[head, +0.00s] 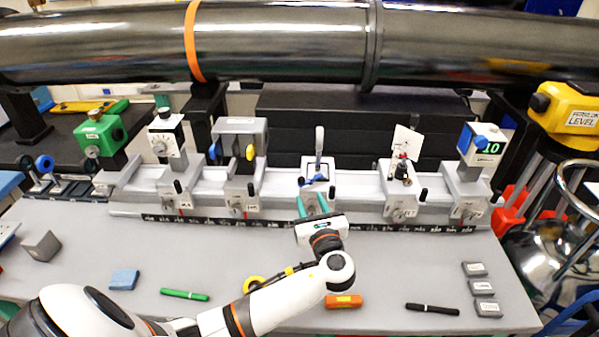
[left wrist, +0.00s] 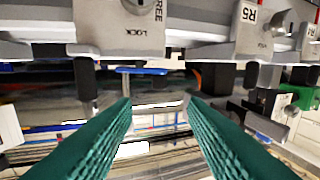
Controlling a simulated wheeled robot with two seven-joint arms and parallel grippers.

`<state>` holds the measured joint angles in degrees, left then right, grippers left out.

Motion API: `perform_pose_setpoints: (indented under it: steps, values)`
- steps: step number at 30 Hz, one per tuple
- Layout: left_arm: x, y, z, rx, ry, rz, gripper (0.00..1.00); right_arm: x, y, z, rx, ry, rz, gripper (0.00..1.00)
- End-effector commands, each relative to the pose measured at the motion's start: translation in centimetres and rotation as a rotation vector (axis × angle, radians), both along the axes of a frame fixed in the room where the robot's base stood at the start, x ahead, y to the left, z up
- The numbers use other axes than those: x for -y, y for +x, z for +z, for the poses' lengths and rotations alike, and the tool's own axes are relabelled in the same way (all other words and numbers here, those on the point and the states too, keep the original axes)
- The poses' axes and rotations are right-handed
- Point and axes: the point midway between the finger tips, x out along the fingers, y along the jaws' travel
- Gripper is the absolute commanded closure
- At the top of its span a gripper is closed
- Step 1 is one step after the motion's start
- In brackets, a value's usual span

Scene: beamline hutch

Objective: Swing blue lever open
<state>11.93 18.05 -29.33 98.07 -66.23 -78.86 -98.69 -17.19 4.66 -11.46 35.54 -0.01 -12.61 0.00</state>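The blue lever (head: 318,179) is on the middle carriage of the rail, low in front of an upright grey post. It also shows in the left wrist view as a thin blue bar (left wrist: 142,71) beside the carriage marked LOCK (left wrist: 118,28). My left gripper (head: 313,205) is just in front of and below this carriage, its teal fingers pointing at it. In the left wrist view the fingers (left wrist: 160,105) are spread apart with nothing between them, and the blue bar lies beyond their tips. My right gripper is in neither view.
Neighbouring carriages hold a grey box (head: 240,133) and a white card (head: 407,141). A large dark pipe (head: 280,42) crosses above the rail. A green marker (head: 184,295), an orange block (head: 343,301), a black marker (head: 432,309) and grey blocks lie on the bench.

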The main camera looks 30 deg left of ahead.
Motion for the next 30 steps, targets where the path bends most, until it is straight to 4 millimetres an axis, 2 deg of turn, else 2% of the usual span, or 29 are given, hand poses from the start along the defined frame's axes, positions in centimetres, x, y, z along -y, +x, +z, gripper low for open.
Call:
perform_pose_setpoints:
  steps: [5,18,24,30]
  values:
    - [-1.2,1.2,0.3,-0.010,0.020,0.003,0.60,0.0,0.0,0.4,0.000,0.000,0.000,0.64]
    - [-7.4,6.7,0.2,-0.010,0.016,0.002,0.60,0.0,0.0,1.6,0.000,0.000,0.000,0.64]
    - [-8.7,7.9,0.1,-0.010,0.013,0.001,0.60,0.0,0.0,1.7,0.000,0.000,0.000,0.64]
    - [-8.9,8.0,0.0,-0.011,0.012,0.001,0.60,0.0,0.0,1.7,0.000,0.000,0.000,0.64]
